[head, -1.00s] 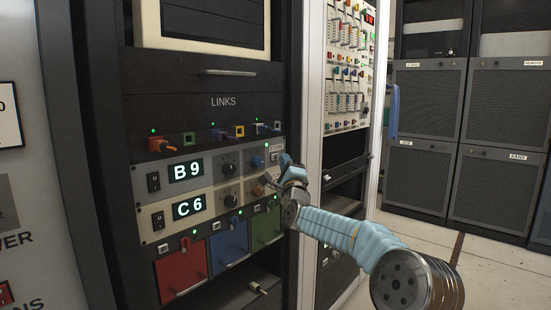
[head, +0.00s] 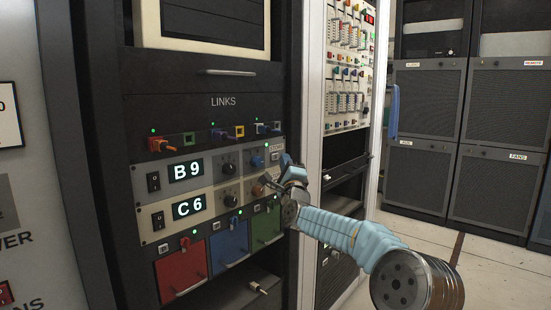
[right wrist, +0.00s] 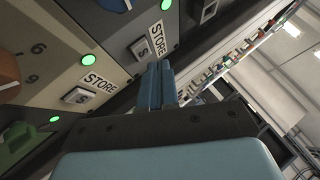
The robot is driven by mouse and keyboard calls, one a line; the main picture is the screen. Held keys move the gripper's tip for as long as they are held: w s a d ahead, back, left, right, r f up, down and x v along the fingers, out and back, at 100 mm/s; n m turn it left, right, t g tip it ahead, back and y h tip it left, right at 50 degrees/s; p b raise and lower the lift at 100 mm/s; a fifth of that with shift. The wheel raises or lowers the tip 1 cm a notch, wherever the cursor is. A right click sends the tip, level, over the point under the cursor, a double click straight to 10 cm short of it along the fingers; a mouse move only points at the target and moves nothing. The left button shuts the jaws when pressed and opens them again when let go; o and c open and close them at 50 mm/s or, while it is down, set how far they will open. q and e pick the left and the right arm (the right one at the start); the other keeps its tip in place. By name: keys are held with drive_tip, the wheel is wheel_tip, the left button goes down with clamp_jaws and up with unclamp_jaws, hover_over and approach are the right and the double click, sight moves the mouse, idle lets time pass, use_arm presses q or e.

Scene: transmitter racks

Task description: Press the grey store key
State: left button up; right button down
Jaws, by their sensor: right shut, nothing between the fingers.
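The grey store key (head: 275,157) is a small key on the grey B9 panel (head: 208,164). In the right wrist view the key (right wrist: 141,47), marked S, sits beside its STORE label and a lit green lamp. The cream C6 panel below has its own store key (right wrist: 78,95); my gripper hides it in the head view. My right gripper (head: 285,161) is shut and empty, close in front of the panels. Its blue fingertips (right wrist: 162,67) appear just right of the grey key in the right wrist view; I cannot tell whether they touch anything. My left gripper is not in view.
A blue knob (head: 257,161) and an orange knob (head: 257,190) are left of my gripper. Red (head: 181,272), blue (head: 228,245) and green (head: 266,229) blocks with handles sit below. The rack's pale right-hand frame (head: 312,115) stands close beside my arm.

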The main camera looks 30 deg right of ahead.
drive_tip(key=shift+w, duration=0.1)
idle(0.3)
drive_tip(key=shift+w+a, duration=0.15)
drive_tip(key=shift+w, duration=0.15)
drive_tip(key=shift+w+a, duration=0.15)
drive_tip(key=shift+w, duration=0.2)
idle(0.6)
drive_tip(key=shift+s+d+b, duration=0.3)
drive_tip(key=shift+s+b, duration=0.45)
drive_tip(key=shift+b, duration=0.5)
